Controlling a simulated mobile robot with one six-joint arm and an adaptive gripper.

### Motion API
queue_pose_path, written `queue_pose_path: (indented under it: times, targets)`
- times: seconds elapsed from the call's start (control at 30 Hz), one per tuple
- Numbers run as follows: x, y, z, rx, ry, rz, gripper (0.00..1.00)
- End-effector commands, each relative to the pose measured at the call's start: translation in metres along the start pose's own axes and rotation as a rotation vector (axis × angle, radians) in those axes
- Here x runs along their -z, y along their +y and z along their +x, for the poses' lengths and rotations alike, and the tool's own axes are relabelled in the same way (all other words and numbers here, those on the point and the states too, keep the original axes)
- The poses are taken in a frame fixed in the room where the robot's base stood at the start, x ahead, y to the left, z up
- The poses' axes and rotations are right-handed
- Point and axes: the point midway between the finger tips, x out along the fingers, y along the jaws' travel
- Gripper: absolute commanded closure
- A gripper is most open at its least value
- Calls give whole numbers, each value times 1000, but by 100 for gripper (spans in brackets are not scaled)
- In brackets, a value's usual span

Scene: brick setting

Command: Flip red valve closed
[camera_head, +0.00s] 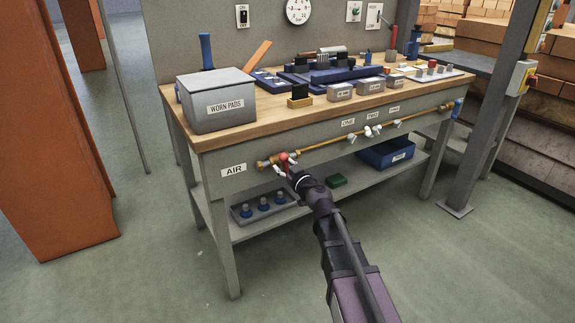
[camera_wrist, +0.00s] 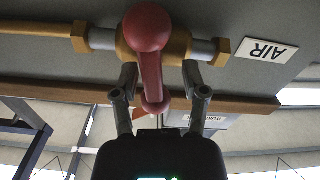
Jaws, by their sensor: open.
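The red valve handle (camera_head: 283,157) is on the brass pipe along the front of the workbench, just right of the AIR label (camera_head: 233,170). In the wrist view the red handle (camera_wrist: 151,60) has a round end over the brass valve body and its lever points down the picture, across the pipe. My gripper (camera_head: 289,170) is at the valve. In the wrist view my gripper (camera_wrist: 160,75) is open, with one finger on each side of the red lever. Gaps show between the lever and both fingers, and I cannot see contact.
White-handled valves (camera_head: 373,131) are farther right along the pipe. A grey WORN PADS box (camera_head: 216,102) stands on the bench. A grey post (camera_head: 487,110) stands at right.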

Motion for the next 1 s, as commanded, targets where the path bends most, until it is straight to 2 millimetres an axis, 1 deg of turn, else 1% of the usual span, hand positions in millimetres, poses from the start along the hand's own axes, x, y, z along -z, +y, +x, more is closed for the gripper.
queue_pose_path:
  times: [0.2, 0.23, 0.27, 0.3, 0.37, 0.4, 0.43, 0.73, 1.0]
  targets:
    - [-1, 7, -2, -8, -2, 0, 43]
    - [-1, 7, -3, -9, -2, 0, 46]
    - [-2, 8, -3, -10, -2, 0, 55]
    - [-2, 8, -3, -10, -2, 0, 67]
    - [-2, 9, -3, -11, -2, 0, 84]
    - [-2, 10, -4, -11, -2, 0, 96]
    - [-2, 10, -4, -11, -2, 0, 100]
    - [-2, 10, -4, -11, -2, 17, 100]
    - [-2, 11, -4, -10, -1, 149, 100]
